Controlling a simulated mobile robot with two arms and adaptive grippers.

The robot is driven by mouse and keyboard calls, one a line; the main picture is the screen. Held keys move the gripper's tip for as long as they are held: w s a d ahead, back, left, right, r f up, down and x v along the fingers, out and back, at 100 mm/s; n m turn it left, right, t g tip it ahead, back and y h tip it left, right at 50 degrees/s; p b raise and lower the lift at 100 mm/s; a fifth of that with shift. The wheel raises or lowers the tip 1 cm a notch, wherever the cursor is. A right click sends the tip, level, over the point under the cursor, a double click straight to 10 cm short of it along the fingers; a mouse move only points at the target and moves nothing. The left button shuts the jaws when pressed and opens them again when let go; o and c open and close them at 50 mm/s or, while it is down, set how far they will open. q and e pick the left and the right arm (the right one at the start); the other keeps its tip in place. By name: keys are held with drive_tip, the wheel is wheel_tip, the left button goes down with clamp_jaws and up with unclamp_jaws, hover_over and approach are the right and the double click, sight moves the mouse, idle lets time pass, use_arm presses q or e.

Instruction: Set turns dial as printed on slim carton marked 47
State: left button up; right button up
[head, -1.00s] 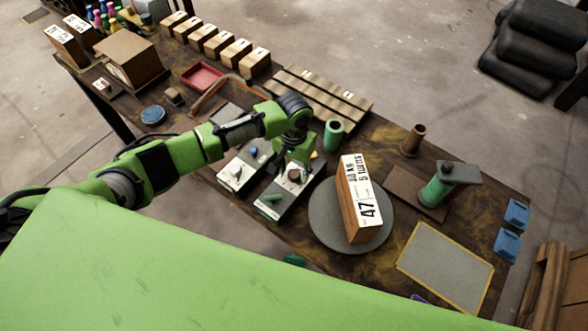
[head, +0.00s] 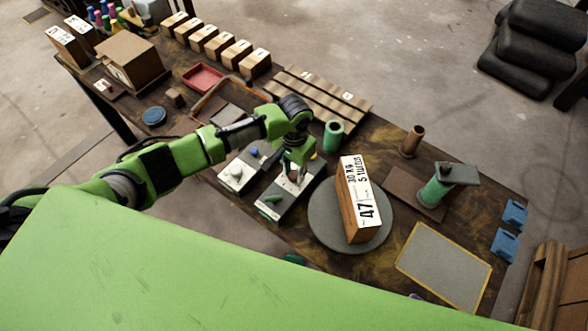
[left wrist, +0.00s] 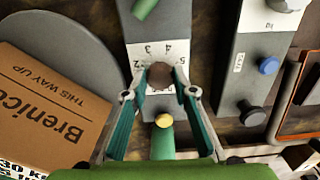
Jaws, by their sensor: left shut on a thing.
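The slim carton marked 47 (head: 356,200) stands on a round grey disc; its top label reads "30 KG" and "5 TURNS". Its brown side, printed "Brenico" and "THIS WAY UP", shows in the left wrist view (left wrist: 45,112). The grey dial box (head: 275,208) has a white plate and a brown dial knob (left wrist: 160,75). Numbers 2 to 5 show around the knob; I cannot make out a pointer. My left gripper (head: 296,178) is shut on this knob, its fingers on either side (left wrist: 160,93), partly hiding the plate. My right gripper is not in view.
A second grey box (head: 236,173) with a kg plate (left wrist: 266,20), a blue button (left wrist: 269,66) and a black knob stands beside the dial box. A green cup (head: 333,136) stands behind.

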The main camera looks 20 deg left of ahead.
use_arm(q)
drive_tip(key=m+p, duration=0.1)
drive_tip(key=m, duration=0.1)
drive_tip(key=shift+r+m, duration=0.1)
drive_tip(key=shift+m, duration=0.3)
drive_tip(key=m, duration=0.2)
drive_tip(key=shift+m+p, duration=0.3)
drive_tip(key=shift+p, duration=0.05)
drive_tip(key=m, duration=0.2)
drive_tip(key=shift+m, duration=0.4)
drive_tip(key=m, duration=0.3)
drive_tip(key=shift+m, duration=0.3)
drive_tip(key=m, duration=0.6)
drive_tip(key=shift+w, duration=0.1)
drive_tip(key=m+b, duration=0.1)
drive_tip(key=m, duration=0.5)
drive_tip(key=shift+m, duration=0.3)
drive_tip(key=o, duration=1.1)
